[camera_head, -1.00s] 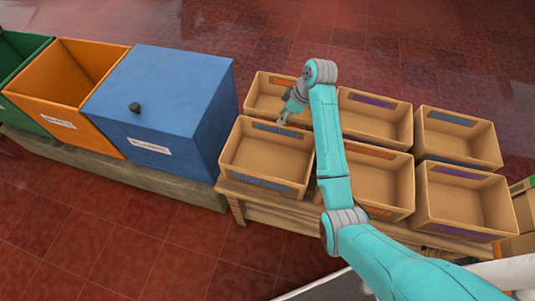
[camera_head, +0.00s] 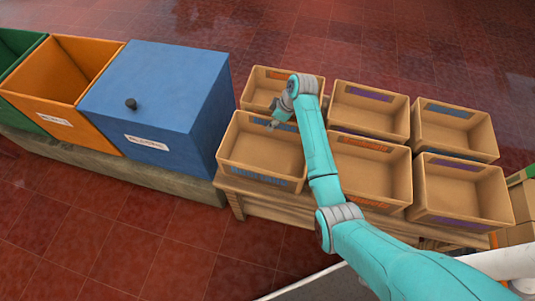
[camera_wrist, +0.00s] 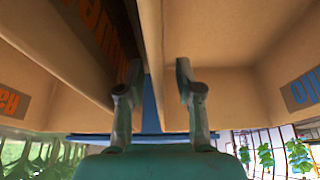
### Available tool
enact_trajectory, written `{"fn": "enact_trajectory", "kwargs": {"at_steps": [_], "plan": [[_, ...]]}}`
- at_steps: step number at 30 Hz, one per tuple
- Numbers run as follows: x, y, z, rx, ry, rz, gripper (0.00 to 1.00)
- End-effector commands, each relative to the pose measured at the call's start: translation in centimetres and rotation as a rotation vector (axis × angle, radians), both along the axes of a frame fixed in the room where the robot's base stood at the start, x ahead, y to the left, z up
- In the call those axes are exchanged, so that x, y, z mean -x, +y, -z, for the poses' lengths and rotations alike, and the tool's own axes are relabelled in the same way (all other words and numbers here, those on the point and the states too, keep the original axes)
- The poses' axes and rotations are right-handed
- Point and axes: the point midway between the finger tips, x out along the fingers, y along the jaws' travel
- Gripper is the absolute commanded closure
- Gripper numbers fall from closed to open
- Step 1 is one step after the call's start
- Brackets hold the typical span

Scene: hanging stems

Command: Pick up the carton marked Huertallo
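An open tan carton with blue lettering (camera_head: 250,150) stands at the front left of the group in the head view. In the wrist view, the right-hand carton (camera_wrist: 228,42) shows part of a blue label ending in "llo"; the rest of the name is out of frame. My gripper (camera_head: 274,122) is at the back rim of the front-left carton. In the wrist view its two fingers (camera_wrist: 158,72) are apart, with a carton wall edge between them. I cannot tell whether either finger touches the wall.
An orange-lettered carton (camera_head: 256,88) stands close behind, and another (camera_head: 350,170) to the right. Purple- and blue-lettered cartons fill the rest of the wooden stand. A blue lidded box (camera_head: 160,90) and an orange bin (camera_head: 40,90) stand left.

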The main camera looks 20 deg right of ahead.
Motion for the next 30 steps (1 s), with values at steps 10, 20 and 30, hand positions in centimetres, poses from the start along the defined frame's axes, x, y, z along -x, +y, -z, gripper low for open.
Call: {"fn": "enact_trajectory", "kwargs": {"at_steps": [10,20,30], "plan": [[0.0,0.0,0.0,0.0,0.0,0.0,1.0],[-0.1,0.0,-0.2,0.0,-0.002,-0.001,1.0],[-0.2,0.0,-4.3,0.0,-0.006,0.0,1.0]]}}
